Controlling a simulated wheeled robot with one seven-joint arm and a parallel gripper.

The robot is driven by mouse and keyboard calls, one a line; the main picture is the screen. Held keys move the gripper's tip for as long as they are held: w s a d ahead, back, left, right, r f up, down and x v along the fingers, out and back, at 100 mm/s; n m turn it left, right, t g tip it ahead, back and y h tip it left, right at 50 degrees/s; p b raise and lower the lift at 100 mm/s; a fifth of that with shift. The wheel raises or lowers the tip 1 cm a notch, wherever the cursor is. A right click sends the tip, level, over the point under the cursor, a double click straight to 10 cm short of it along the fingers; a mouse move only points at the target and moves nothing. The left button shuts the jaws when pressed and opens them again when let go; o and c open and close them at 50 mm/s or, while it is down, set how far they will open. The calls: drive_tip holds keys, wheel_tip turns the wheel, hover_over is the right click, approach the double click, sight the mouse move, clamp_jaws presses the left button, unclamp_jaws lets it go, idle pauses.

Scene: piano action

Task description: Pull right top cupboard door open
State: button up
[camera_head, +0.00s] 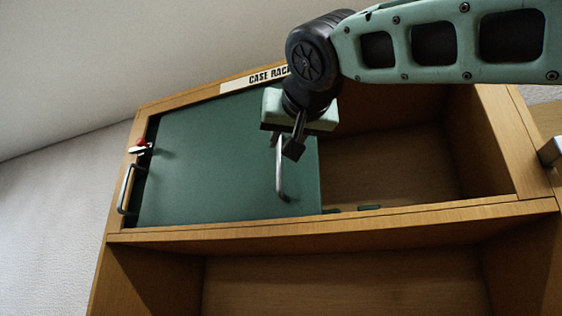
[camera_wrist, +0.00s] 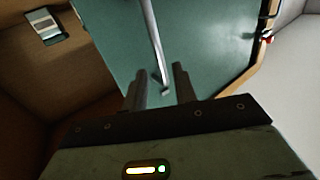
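The top cupboard is a wooden case (camera_head: 330,219) with a "CASE RACK" label (camera_head: 250,80). A silver bar handle (camera_head: 281,170) is near the panel's right edge. My gripper (camera_head: 292,146) is at the upper part of this handle. In the wrist view, my gripper's fingers (camera_wrist: 160,86) are apart, with the handle's end (camera_wrist: 156,50) showing between them; contact cannot be told.
An open wooden compartment (camera_head: 340,285) lies below. A metal piece (camera_head: 552,151) sticks out at the far right. A pale wall (camera_head: 50,215) is at left.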

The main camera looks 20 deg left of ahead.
drive_tip(key=b+v, duration=0.4)
drive_tip(key=v, duration=0.8)
drive_tip(key=shift+a, duration=0.1)
drive_tip(key=w+a+f+n+g+h+b, duration=0.1)
drive_tip(key=w+a+f+n+g, duration=0.1)
drive_tip(key=f, duration=0.9)
drive_tip(key=w+a+f+n+g+h, duration=0.1)
drive_tip(key=w+f+g, duration=0.15)
drive_tip(key=f, duration=0.85)
drive_tip(key=d+f+n+g+h, duration=0.1)
drive_tip(key=d+f+g+h, duration=0.25)
drive_tip(key=f, duration=1.45)
drive_tip(key=s+d+f+g+h, duration=0.1)
drive_tip(key=s+d+f, duration=0.4)
drive_tip(key=f, duration=0.5)
drive_tip(key=s+d+f+m+g+h+b, duration=0.1)
drive_tip(key=s+d+f+g, duration=0.2)
drive_tip(key=d+f, duration=0.6)
drive_tip(key=s+d+f+m+g+h, duration=0.1)
drive_tip(key=s+d+f+g, duration=0.2)
drive_tip(key=s+d+f, duration=0.3)
wheel_tip(320, 180, down, 5)
drive_tip(key=shift+s+d+r+b, duration=0.15)
drive_tip(key=shift+s+d+b, duration=0.2)
drive_tip(key=shift+d, duration=0.75)
